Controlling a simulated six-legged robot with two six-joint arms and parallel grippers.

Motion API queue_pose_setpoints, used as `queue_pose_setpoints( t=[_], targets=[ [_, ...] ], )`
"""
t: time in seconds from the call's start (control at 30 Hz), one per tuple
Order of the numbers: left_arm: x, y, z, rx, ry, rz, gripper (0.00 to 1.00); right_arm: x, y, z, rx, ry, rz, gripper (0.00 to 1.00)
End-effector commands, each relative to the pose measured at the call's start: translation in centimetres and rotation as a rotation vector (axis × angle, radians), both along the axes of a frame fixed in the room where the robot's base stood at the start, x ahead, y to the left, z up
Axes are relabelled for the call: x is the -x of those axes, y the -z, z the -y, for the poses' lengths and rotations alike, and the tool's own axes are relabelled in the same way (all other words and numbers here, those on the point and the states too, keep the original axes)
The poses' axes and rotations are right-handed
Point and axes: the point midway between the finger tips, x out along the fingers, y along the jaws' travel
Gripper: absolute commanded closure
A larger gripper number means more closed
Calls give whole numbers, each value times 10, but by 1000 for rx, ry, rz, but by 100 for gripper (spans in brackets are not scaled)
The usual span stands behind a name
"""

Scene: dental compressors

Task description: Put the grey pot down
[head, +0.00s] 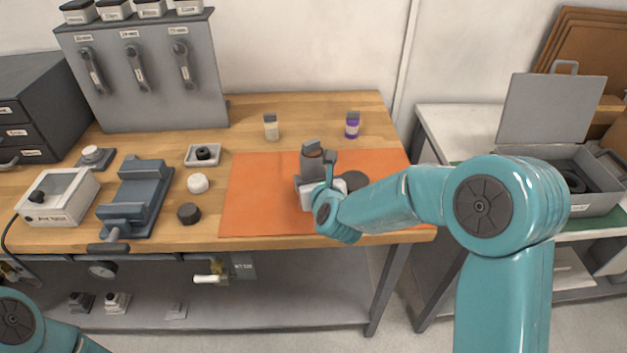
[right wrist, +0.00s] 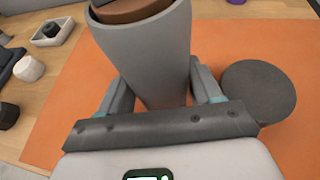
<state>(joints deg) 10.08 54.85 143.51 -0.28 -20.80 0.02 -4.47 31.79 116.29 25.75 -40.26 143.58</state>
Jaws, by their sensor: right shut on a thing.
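The grey pot (head: 312,163) is a tall grey cylinder with something brown inside its top. It stands roughly upright over the orange mat (head: 255,190). My right gripper (head: 318,183) is shut on the pot, one finger on each side, as the right wrist view shows around the pot (right wrist: 152,62). The pot's lower end is hidden by my gripper, so I cannot tell whether it touches the mat. My left gripper is not in view; only part of my left arm shows at the lower left.
A dark grey disc (right wrist: 258,92) lies on the mat just right of the pot. A purple bottle (head: 352,126) and a pale bottle (head: 271,127) stand behind the mat. A vise (head: 137,198), a white knob (head: 198,183) and a dark knob (head: 188,213) are left. The mat's left part is clear.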

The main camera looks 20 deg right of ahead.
Motion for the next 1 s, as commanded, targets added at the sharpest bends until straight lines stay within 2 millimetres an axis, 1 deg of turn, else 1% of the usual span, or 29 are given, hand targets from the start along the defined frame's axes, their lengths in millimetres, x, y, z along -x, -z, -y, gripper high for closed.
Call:
queue_pose_setpoints(
  t=[0.23, 0.4, 0.43, 0.47, 0.5, 0.77, 0.87, 0.93, 1.0],
  targets=[
    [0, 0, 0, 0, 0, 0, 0, -1, -1, 0, 1, 1, 4, 100],
    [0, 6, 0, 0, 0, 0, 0, -1, 3, 0, 0, 1, 5, 100],
    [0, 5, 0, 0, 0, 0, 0, 0, 3, 0, 0, 1, 1, 26],
    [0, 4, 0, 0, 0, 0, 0, 0, 2, 0, 0, 1, 1, 16],
    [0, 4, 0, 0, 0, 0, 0, 0, 2, 0, 0, 1, 1, 10],
    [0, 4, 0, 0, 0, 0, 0, 0, 2, 0, 0, 0, 1, 10],
    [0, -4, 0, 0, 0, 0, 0, 0, -3, 0, 0, 0, 0, 10],
    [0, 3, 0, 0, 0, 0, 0, 9, -4, -1, 0, -1, 2, 10],
    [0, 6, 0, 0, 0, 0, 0, 23, -9, -2, -1, -2, 3, 10]
  ],
)
